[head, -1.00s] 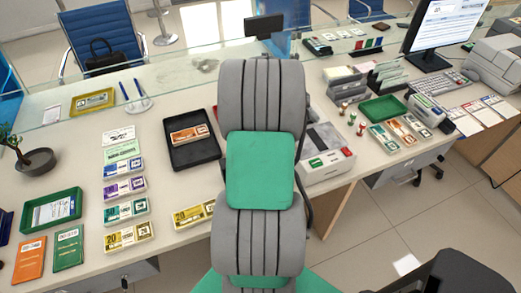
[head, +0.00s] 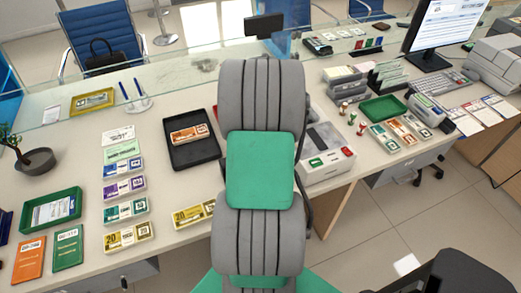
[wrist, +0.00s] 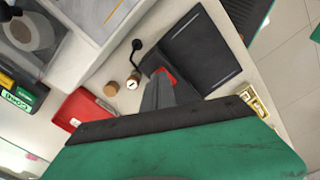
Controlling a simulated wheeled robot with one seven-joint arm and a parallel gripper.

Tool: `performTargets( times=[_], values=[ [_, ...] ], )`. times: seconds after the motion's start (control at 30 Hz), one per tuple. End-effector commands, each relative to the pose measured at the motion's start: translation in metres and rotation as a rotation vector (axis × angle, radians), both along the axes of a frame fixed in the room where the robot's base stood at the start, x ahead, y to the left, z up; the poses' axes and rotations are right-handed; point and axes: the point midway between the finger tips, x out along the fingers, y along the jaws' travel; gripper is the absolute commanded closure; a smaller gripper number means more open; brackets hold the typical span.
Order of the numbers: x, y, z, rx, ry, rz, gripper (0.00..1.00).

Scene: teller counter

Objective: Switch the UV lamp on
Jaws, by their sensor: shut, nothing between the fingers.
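A flat black device (wrist: 200,52), apparently the UV lamp, lies on the counter in the wrist view. At its left end is a raised black part with a small red piece (wrist: 168,75), perhaps its switch. My gripper (wrist: 163,82) is shut and empty, its grey fingertips right at the red piece and partly covering it. I cannot tell whether they touch. No glow shows on the device. In the head view my arm hides both the device and the gripper.
A white machine (head: 327,158) stands right of my arm. A black tray (head: 181,157) with an orange note bundle (head: 189,134) and a yellow bundle (head: 192,215) are on the left. A red tray (wrist: 84,110) and small stamps (wrist: 133,81) lie near the gripper.

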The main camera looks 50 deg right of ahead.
Motion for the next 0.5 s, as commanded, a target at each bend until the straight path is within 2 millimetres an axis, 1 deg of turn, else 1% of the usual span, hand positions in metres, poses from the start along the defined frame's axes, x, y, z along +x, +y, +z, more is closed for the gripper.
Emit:
performTargets(
  times=[0.5],
  values=[
    [0.0, 0.0001, -0.0087, 0.0, 0.0, 0.0, 1.0]
  ],
)
